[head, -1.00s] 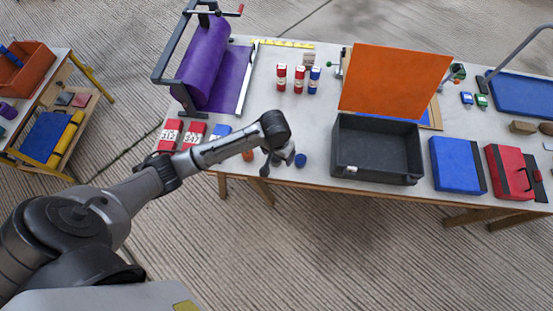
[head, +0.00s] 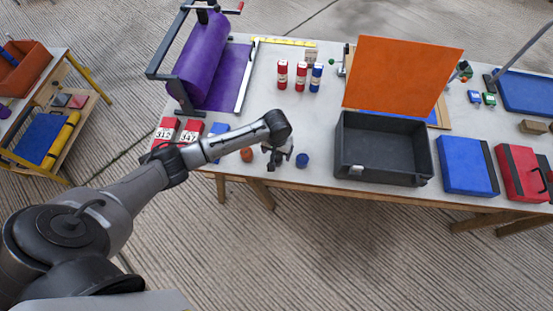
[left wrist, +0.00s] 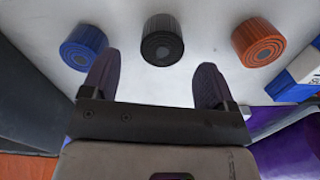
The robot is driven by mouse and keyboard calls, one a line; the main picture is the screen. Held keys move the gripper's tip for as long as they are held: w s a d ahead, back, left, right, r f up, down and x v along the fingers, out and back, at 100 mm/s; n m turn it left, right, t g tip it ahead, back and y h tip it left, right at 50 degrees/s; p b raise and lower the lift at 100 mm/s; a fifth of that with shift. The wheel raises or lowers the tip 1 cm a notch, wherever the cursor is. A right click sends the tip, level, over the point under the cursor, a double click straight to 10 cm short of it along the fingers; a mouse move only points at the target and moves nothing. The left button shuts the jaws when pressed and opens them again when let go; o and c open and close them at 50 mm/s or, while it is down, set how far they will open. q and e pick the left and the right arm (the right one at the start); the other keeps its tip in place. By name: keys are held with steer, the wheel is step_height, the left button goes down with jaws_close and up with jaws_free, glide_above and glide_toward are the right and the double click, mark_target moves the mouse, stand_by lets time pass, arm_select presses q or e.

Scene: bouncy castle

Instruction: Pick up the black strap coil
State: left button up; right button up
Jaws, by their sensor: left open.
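The black strap coil (left wrist: 162,40) stands on the table in the left wrist view, between a blue coil (left wrist: 84,47) and an orange coil (left wrist: 258,42). My left gripper (left wrist: 156,78) is open and empty. Its two fingers point toward the black coil, which lies just beyond the gap between them. In the head view my left gripper (head: 274,163) is at the table's front edge, between the blue coil (head: 302,160) and the orange coil (head: 246,154). The black coil cannot be made out there behind the gripper. My right gripper is not in view.
The table (head: 330,190) holds a dark open bin (head: 384,175) right of the coils. Red number blocks (head: 190,131) lie left, and a purple roll (head: 200,60) stands behind them. Red and blue cans (head: 299,75) stand further back. Clear tabletop lies behind the coils.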

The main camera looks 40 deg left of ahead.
mark_target(277, 156)
arm_select(q)
steer(key=shift+a+f+b, duration=0.1)
steer(key=shift+f+b, duration=0.55)
steer(key=shift+f, duration=2)
steer(key=shift+c, duration=0.2)
steer(key=c, duration=1)
steer(key=shift+r, duration=0.1)
